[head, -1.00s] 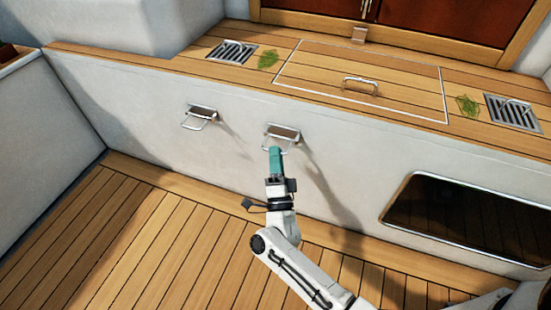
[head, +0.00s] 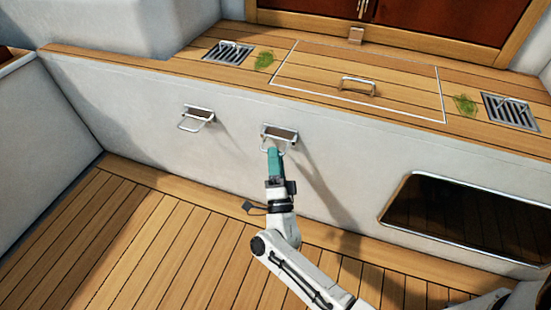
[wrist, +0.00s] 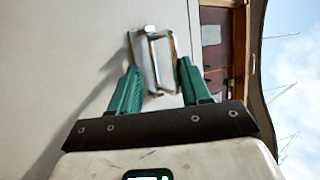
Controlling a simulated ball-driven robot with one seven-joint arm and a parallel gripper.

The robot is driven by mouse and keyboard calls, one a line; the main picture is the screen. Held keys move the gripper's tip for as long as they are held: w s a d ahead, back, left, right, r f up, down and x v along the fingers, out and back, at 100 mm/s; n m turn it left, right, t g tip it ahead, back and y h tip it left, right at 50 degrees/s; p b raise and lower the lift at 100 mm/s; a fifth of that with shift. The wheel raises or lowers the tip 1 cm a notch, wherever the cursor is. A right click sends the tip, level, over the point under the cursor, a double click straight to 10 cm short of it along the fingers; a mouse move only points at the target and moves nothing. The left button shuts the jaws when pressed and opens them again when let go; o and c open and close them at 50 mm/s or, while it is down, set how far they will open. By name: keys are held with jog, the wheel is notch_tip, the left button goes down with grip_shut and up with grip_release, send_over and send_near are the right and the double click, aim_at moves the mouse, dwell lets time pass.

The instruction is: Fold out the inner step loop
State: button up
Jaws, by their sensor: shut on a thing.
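The right-hand step loop (head: 266,139), a thin metal bar on a small recessed plate (head: 281,133), stands out from the white wall in the head view. I take it as the inner one. My gripper (head: 273,151) is at its outer bar and shut on it. In the wrist view the loop (wrist: 166,47) runs between the green fingers of my gripper (wrist: 157,78). The fingertips hide part of its outer bar in the head view. A second, similar loop (head: 190,125) stands out from the wall further left, apart from my gripper.
Above the wall is a teak ledge (head: 150,66) with a handled hatch (head: 320,65), two drain grates (head: 228,52) and green rope-like patches (head: 264,61). A dark window (head: 470,215) is set in the wall at right. The teak floor (head: 120,230) at left is clear.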

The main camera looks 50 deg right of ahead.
jog(key=p+v, duration=0.1)
jog(key=v, duration=0.9)
jog(key=shift+s+a+f, duration=0.2)
jog(key=shift+a+f, duration=0.05)
jog(key=w+a+f+n+g+y+p, duration=0.1)
jog(key=w+a+n+g+y, duration=0.15)
jog(key=a+n+y, duration=0.5)
jog(key=w+a+n+g+y+p, duration=0.1)
jog(key=w+a+n+y, duration=0.3)
jog(key=n+y, duration=0.65)
jog(key=s+d+r+n+g+h+p, duration=0.1)
jog(key=s+d+n+g, duration=0.35)
jog(key=s, duration=0.75)
jog(key=s+d+r+n+g+h, duration=0.1)
jog(key=s+d+g, duration=0.1)
jog(key=s+g, duration=0.75)
notch_tip(320, 180, up, 38)
jog(key=s+t+p, duration=0.1)
jog(key=p, duration=3.7)
jog(key=shift+s, duration=0.4)
